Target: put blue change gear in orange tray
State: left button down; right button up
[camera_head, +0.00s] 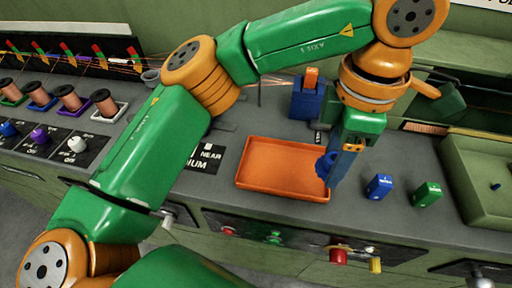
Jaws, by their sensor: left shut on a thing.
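The orange tray (275,170) lies on the grey bench top in the middle of the view, and its floor looks empty. My left gripper (335,172) points down at the tray's right end. It is shut on the blue change gear (323,163), a small blue toothed piece that shows at the left side of the fingers. The gear appears over the tray's right rim, partly hidden by the fingers. I cannot tell how high it is above the tray. My right gripper is not in view.
A blue block (379,186) and a green block (427,194) stand right of the tray. A blue holder with an orange top (308,95) stands behind it. Several copper spools (70,98) and knobs (78,144) are at the left. A green raised box (480,180) bounds the right.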

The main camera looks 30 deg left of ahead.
pick_arm(q)
jog(key=w+a+f+p, duration=0.1)
jog(key=w+a+f, duration=0.25)
jog(key=a, duration=0.45)
jog(key=p, duration=0.1)
send_over(271, 167)
notch_tip(271, 167, down, 6)
jog(key=shift+a+f, duration=0.15)
notch_tip(271, 167, down, 3)
jog(key=shift+r+p, duration=0.2)
jog(key=shift+p, duration=0.3)
jog(key=shift+f+b, duration=0.35)
jog(key=shift+c, duration=0.7)
grip_release()
jog(key=shift+r, duration=0.1)
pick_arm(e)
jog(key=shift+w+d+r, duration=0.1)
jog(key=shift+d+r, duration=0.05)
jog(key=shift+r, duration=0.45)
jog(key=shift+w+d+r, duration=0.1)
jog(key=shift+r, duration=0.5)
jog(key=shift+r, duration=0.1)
